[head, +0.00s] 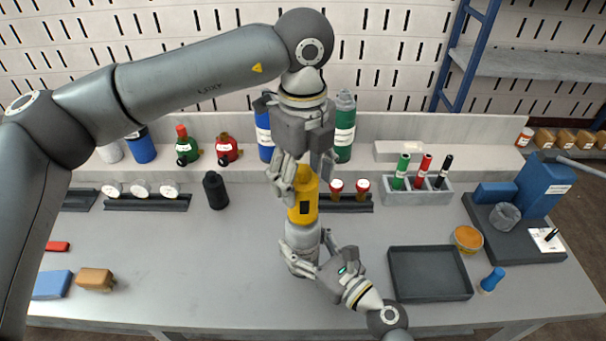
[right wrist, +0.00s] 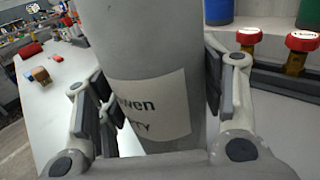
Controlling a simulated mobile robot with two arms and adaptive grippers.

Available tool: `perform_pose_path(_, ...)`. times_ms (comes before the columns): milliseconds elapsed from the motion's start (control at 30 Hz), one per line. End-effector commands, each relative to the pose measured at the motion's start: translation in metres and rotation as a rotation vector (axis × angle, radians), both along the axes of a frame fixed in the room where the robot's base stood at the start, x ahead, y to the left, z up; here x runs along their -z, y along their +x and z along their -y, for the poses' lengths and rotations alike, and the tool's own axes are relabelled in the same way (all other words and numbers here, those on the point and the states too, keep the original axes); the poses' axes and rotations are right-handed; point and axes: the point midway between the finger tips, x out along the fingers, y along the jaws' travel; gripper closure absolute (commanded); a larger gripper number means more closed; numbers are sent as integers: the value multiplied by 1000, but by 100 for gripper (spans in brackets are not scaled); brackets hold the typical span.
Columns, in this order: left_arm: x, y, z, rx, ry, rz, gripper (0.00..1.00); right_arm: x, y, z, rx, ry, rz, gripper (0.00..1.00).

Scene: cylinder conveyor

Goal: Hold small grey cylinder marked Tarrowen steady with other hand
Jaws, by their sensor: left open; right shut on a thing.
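The small grey cylinder (head: 303,235) stands upright on the table in the middle. In the right wrist view the grey cylinder (right wrist: 145,45) shows a white label whose visible letters end in "wen". My right gripper (head: 309,246) is shut on it low down, with a finger on each side. A yellow part (head: 303,208) with a black patch sits directly above the cylinder; whether they are joined cannot be told. My left gripper (head: 303,178) is open, pointing down, with its fingers beside the yellow part's top, which they partly hide.
A grey tray (head: 430,292) lies right of my right gripper, with an orange-filled dish (head: 467,238) behind it. A marker holder (head: 417,195) stands at the back. A black bottle (head: 215,191) stands left. The front left holds a blue block (head: 52,285) and a tan block (head: 96,279).

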Motion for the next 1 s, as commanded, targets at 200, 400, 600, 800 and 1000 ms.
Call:
perform_pose_path(200, 0, 0, 0, 203, 0, 0, 36, 0, 0, 0, 0, 1, -1, 66)
perform_pose_path(400, 0, 0, 0, 244, 0, 0, 36, 0, 0, 0, 0, 1, -1, 66)
perform_pose_path(600, 0, 0, 0, 249, 0, 0, 36, 0, 0, 0, 0, 1, -1, 66)
perform_pose_path(800, 0, 0, 0, 419, 0, 0, 36, 0, 0, 0, 0, 1, -1, 66)
perform_pose_path(1000, 0, 0, 0, 640, 0, 0, 36, 0, 0, 0, 0, 0, 0, 66)
